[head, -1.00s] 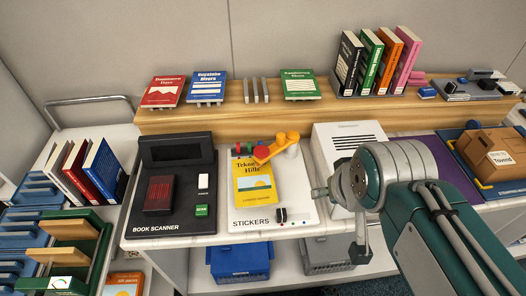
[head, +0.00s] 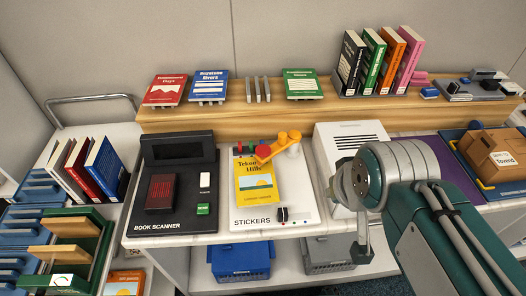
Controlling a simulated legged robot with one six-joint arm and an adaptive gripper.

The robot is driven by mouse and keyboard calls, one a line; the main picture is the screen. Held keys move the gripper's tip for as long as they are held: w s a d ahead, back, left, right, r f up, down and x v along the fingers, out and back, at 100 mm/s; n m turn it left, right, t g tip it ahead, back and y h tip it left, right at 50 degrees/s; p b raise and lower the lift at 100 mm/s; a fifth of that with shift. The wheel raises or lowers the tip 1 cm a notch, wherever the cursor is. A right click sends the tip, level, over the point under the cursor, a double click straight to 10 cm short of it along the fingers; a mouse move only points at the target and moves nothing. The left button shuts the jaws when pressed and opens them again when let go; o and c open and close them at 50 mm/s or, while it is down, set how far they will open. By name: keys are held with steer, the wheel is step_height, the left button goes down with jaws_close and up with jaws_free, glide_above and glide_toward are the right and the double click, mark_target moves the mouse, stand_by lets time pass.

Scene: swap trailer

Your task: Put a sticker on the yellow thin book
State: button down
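The thin yellow book (head: 255,184) lies face up on the white sticker station (head: 300,206), which is labelled STICKERS. An orange swing arm (head: 278,146) of the station reaches over the book's top edge and covers part of it. I cannot make out a sticker on the cover. My arm comes in from the lower right. Its grey wrist parts (head: 340,188) are right of the station, apart from the book.
A black book scanner (head: 175,226) stands left of the station. A white machine (head: 347,140) stands close on its right. Behind is a wooden shelf (head: 200,117) with books. A cardboard box (head: 493,155) is at far right. Blue and grey crates sit below.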

stand_by(0.9)
steer(key=m+t+y, duration=0.1)
steer(key=m+y, duration=0.5)
steer(key=m, duration=1.3)
glide_above(262, 148)
steer(key=f, duration=0.4)
steer(key=shift+s+d, duration=0.35)
steer(key=shift+f, duration=0.1)
steer(key=shift+f, duration=4.35)
steer(key=shift+f, duration=0.1)
steer(key=shift+f, duration=0.25)
steer(key=shift+s+f, duration=0.1)
steer(key=shift+f, duration=0.6)
